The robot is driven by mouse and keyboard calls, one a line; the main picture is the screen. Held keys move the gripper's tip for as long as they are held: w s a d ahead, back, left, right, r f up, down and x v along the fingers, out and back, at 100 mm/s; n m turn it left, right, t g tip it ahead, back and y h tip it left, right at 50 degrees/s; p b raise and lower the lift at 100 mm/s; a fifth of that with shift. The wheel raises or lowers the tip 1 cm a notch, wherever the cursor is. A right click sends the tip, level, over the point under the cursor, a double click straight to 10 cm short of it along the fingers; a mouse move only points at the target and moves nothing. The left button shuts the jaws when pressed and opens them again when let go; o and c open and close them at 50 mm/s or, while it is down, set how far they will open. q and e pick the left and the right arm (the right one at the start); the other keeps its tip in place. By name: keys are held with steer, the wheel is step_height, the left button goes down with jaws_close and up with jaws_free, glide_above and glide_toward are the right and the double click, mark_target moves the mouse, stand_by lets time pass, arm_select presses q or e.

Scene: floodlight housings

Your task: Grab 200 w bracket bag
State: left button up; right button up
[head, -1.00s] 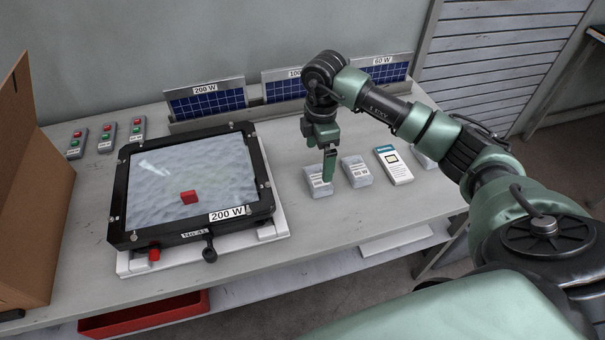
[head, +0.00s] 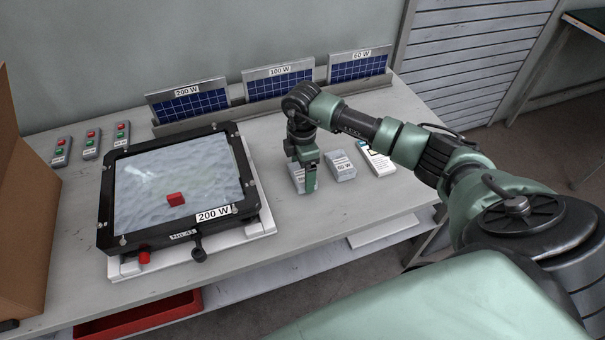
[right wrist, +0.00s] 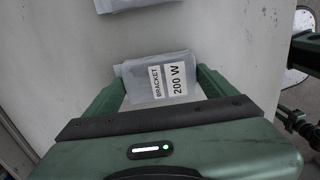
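The grey bracket bag (right wrist: 160,82), labelled BRACKET 200 W, lies flat on the workbench in the right wrist view. In the head view the bag (head: 296,180) is partly hidden by my right gripper (head: 309,188). In the right wrist view my right gripper (right wrist: 163,88) has its fingers wide apart, one on each side of the bag, close to its edges. Whether they touch it is unclear, and I see no squeeze on the bag. My left gripper is not in view.
A second grey bag (head: 342,167) and a white-and-teal box (head: 377,160) lie to the right. Small solar panels (head: 279,86) line the back. A cardboard box (head: 22,220) stands far left.

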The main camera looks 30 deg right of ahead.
steer(key=shift+c, duration=1.2)
steer(key=shift+r, duration=0.15)
